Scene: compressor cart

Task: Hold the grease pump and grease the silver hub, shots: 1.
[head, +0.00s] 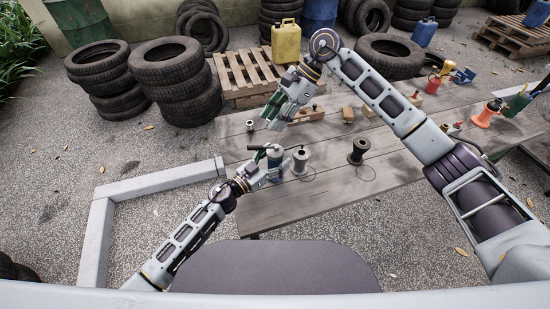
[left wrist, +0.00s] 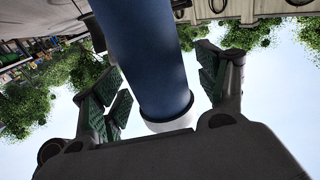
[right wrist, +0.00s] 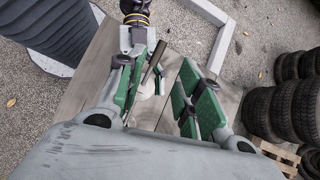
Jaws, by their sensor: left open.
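The blue grease pump (head: 273,158) stands on the table's left part, with a dark lever at its top. My left gripper (head: 272,174) is open at the pump; in the left wrist view the blue barrel (left wrist: 148,60) lies between its spread fingers. A silver-grey flanged piece (head: 300,160), which looks like the silver hub, stands just right of the pump. My right gripper (head: 278,118) is above and behind the pump; in the right wrist view its green-padded fingers (right wrist: 157,95) are apart, with a dark rod (right wrist: 153,62) showing between or beyond them.
A dark flanged piece (head: 358,151) stands farther right on the wooden table (head: 330,190). A small grey cylinder (head: 249,125) is near the left edge. Wooden blocks (head: 348,115) lie behind, and an orange item (head: 486,114) stands at right. The front middle is clear.

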